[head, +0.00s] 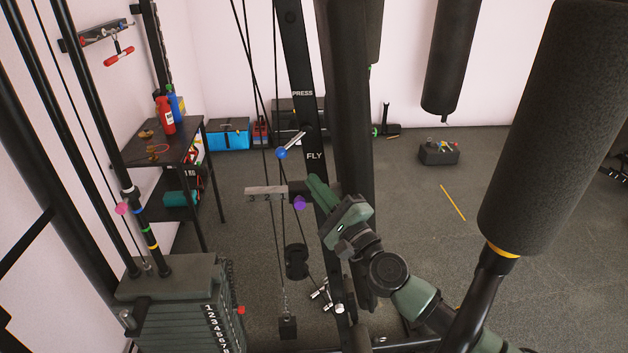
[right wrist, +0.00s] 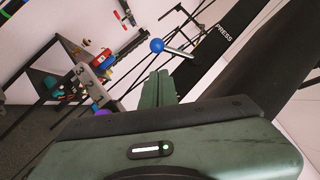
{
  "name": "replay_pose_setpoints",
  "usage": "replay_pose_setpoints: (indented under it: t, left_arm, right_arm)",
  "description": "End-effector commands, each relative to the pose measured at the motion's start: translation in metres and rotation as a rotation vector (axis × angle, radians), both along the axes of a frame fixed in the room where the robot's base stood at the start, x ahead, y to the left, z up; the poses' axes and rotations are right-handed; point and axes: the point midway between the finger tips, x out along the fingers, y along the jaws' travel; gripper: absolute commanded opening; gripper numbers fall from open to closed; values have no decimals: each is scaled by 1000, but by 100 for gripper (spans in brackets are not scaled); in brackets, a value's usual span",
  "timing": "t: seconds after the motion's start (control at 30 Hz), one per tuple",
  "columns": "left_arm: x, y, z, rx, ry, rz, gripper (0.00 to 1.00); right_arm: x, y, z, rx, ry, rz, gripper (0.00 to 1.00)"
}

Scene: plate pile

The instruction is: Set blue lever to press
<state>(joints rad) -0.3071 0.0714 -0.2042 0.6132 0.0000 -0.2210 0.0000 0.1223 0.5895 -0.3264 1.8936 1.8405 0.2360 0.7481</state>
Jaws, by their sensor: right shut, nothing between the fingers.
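The blue lever has a round blue knob (head: 281,153) on a silver rod, mounted on a black upright post (head: 294,60). The post bears the words PRESS above and FLY below. The knob hangs down and to the left of the rod's mount, about level with FLY. My right gripper (head: 317,182) is shut and empty, just below the knob and slightly right of it in the head view. In the right wrist view the blue knob (right wrist: 157,45) is just beyond the closed fingertips (right wrist: 158,76), with a visible gap. My left gripper is not in view.
A purple knob (head: 300,203) and a numbered grey bar (head: 266,190) sit close by the right gripper. Cables run left of the post. A weight stack (head: 175,318) stands lower left, a black shelf (head: 165,150) behind, and a large padded roller (head: 548,130) at right.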

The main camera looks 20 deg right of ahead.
Motion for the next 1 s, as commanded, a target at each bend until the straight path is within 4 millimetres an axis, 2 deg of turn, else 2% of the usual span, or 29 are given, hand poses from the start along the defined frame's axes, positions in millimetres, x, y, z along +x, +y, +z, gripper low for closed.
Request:
replay_pose_setpoints:
  t: [0.03, 0.2, 0.4, 0.6, 1.0]
  left_arm:
    - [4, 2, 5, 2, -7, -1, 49]
    - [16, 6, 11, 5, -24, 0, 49]
    - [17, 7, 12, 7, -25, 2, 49]
    - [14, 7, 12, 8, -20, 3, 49]
    - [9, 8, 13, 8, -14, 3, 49]
  right_arm:
    - [10, 2, 7, 2, -3, 0, 0]
    - [40, 10, 14, 1, -2, 0, 0]
    - [64, 15, 20, 1, -1, 0, 0]
    - [72, 17, 21, 0, 1, 2, 0]
    - [72, 18, 22, 0, 1, 2, 0]
